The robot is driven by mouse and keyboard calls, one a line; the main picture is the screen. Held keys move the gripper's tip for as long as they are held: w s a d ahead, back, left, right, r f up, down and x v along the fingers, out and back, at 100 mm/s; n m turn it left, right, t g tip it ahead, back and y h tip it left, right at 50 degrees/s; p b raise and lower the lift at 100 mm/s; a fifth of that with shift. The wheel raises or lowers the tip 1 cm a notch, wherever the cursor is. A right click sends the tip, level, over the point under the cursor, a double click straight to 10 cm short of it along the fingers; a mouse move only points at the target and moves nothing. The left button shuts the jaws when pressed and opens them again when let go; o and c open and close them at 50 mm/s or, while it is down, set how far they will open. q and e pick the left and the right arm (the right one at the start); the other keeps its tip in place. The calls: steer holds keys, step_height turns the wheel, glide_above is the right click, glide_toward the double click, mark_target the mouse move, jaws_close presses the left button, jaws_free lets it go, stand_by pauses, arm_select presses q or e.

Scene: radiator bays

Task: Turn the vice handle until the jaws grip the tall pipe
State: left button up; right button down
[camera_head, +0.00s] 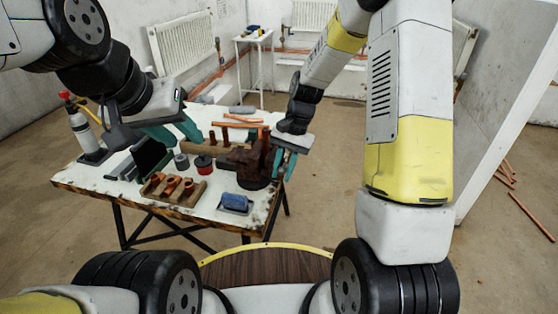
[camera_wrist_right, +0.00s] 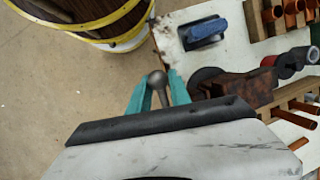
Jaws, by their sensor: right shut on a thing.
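The rusty brown vice (camera_head: 243,160) stands at the right edge of the white table, and its body also shows in the right wrist view (camera_wrist_right: 238,92). My right gripper (camera_head: 284,166) is beside it at the table edge. In the right wrist view its teal fingers are shut on the vice handle, whose grey ball end (camera_wrist_right: 157,80) shows between them. A copper pipe (camera_head: 266,138) rises by the vice; its contact with the jaws is hidden. My left gripper (camera_head: 185,140) is over the table's left half, its teal fingers apart and empty.
On the table (camera_head: 120,192) are a wooden rack with copper fittings (camera_head: 174,187), a blue brush-like block (camera_head: 234,202), a red tape roll (camera_head: 204,164) and a grey one (camera_head: 182,162). A spray bottle (camera_head: 82,128) stands at the left edge.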

steer(key=shift+w+d+r+g+y, duration=0.3)
steer(key=shift+w+r+g, duration=0.3)
steer(key=shift+g, duration=0.3)
steer(key=shift+w+d+r+g+y, duration=0.15)
steer(key=shift+w+r+g+y, duration=0.15)
steer(key=shift+w+r+g, duration=0.45)
steer(key=shift+s+f, duration=0.2)
steer(key=shift+s, duration=0.05)
steer(key=c, duration=1.5)
jaws_free()
steer(key=shift+r, duration=0.1)
steer(key=v, duration=0.7)
steer(key=shift+w+d+r, duration=0.15)
steer(key=shift+w+d, duration=0.05)
steer(key=shift+w, duration=0.05)
